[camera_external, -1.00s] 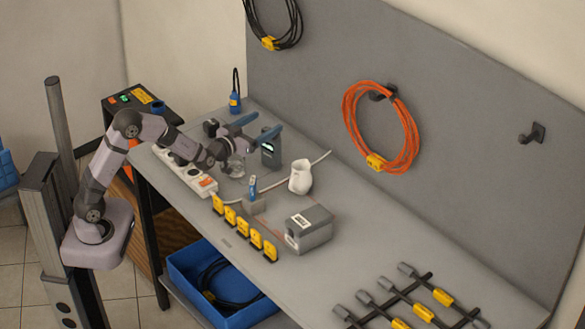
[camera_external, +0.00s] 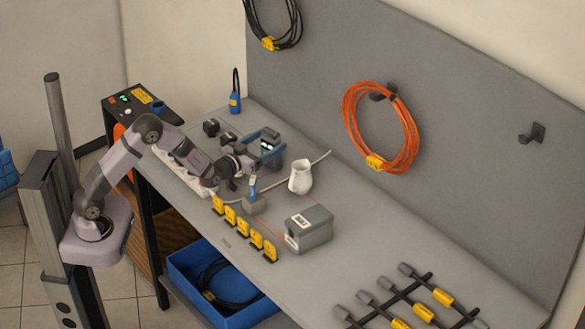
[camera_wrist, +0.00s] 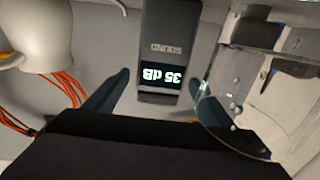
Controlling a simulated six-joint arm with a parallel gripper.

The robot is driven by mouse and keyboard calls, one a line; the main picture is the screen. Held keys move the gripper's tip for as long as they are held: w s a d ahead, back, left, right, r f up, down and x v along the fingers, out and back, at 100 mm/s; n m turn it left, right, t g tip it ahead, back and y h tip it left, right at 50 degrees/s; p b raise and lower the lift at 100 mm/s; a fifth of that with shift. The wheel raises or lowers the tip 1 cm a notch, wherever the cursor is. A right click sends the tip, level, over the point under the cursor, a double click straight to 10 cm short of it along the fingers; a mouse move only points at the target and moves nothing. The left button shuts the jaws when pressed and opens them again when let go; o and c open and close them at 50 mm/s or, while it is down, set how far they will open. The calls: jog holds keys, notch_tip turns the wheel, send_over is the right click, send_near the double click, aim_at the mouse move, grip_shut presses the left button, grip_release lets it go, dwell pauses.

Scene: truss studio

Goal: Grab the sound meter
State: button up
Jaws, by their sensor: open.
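The sound meter (camera_wrist: 172,45) is a dark upright box with a lit display reading 35 dB, upside down in the wrist view. In the external view its lit face (camera_external: 266,146) shows between the blue fingers of my gripper (camera_external: 269,149). My gripper (camera_wrist: 150,92) is open, one finger to the left of the meter and one to the right in the wrist view. Gaps show on both sides, and I see no contact. The wrist view does not show clearly how deep the meter sits between the fingers.
A clear glass (camera_wrist: 240,85) stands close to the right finger and overlaps it in view. A white pitcher (camera_external: 300,177) stands to the right, also at left in the wrist view (camera_wrist: 40,35). A grey box (camera_external: 310,229) and yellow tags (camera_external: 243,228) are nearer the front.

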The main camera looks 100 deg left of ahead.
jog(key=shift+a, duration=0.1)
jog(key=shift+p+x, duration=0.8)
jog(key=shift+x, duration=2)
jog(key=shift+c, duration=0.4)
jog(key=c, duration=1.6)
jog(key=shift+w+r, duration=0.1)
notch_tip(320, 180, up, 10)
jog(key=b, duration=0.1)
jog(key=shift+b, duration=0.35)
